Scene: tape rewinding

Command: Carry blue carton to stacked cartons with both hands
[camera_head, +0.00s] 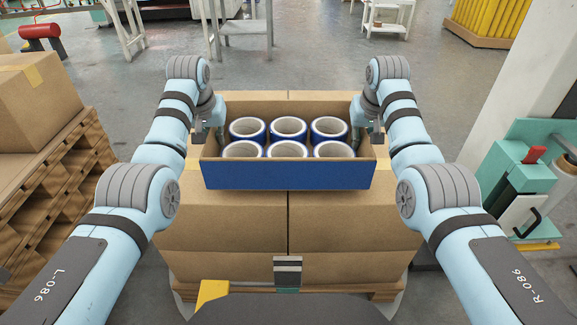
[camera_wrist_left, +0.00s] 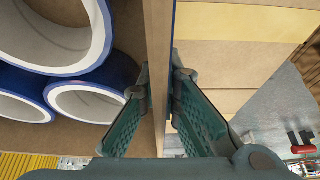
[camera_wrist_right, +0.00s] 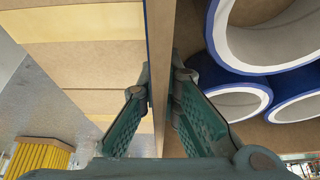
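The blue carton (camera_head: 288,175) is an open box with a blue front, upright over the stacked cartons (camera_head: 225,222) in the head view. Several blue-and-white tape rolls (camera_head: 288,128) stand inside it. My left gripper (camera_head: 203,137) is at its left side wall, and my right gripper (camera_head: 374,137) is at its right side wall. In the left wrist view the fingers close on both faces of the carton's wall (camera_wrist_left: 157,60). The right wrist view shows the same at the opposite wall (camera_wrist_right: 163,60). Whether the carton's underside touches the stack is hidden.
Another carton (camera_head: 38,100) stands on wooden pallets (camera_head: 55,180) at the left. A green machine (camera_head: 520,180) and a pale pillar (camera_head: 525,90) stand at the right. White metal stands (camera_head: 245,40) are at the back. Grey floor beyond the stack is clear.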

